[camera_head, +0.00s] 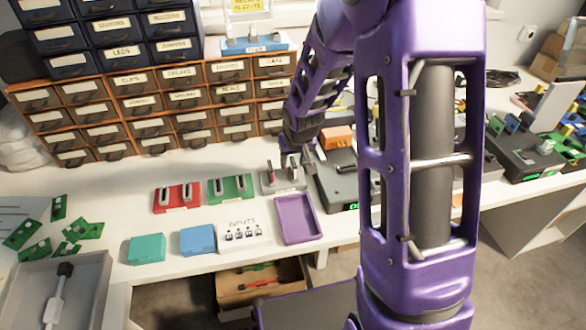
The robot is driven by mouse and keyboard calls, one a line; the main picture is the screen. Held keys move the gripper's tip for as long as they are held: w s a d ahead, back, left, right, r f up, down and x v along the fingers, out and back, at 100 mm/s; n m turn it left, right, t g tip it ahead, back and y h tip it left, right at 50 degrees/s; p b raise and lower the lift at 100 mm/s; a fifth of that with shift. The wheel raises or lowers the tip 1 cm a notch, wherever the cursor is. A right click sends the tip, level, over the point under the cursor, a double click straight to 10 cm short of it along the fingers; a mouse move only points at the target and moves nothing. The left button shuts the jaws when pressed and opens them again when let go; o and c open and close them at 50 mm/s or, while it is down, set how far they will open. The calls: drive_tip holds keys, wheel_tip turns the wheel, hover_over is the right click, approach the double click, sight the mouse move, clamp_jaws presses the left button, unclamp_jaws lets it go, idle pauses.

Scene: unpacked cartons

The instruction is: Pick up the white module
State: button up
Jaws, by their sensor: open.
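A white block marked "INPUTS" (243,236), with several small dark icons, lies flat near the front edge of the white bench; it looks like the white module. A blue block (198,241) is left of it and a purple tray (296,221) is right of it. My gripper (298,163) is open, pointing down just behind the purple tray, beside a light grey holder (281,185) with upright pieces. It is apart from the white block, behind it and to the right. Nothing is visibly held, though the fingertips are small and partly hard to make out.
Red (177,198) and green (230,188) holders stand behind the blocks. A teal block (147,248) is at left. Labelled drawers (130,105) line the back. Dark equipment (340,182) stands right of the gripper. My purple arm hides part of the bench.

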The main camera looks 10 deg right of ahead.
drive_tip(key=shift+w+f, duration=0.1)
drive_tip(key=shift+f, duration=0.15)
clamp_jaws()
idle(1.3)
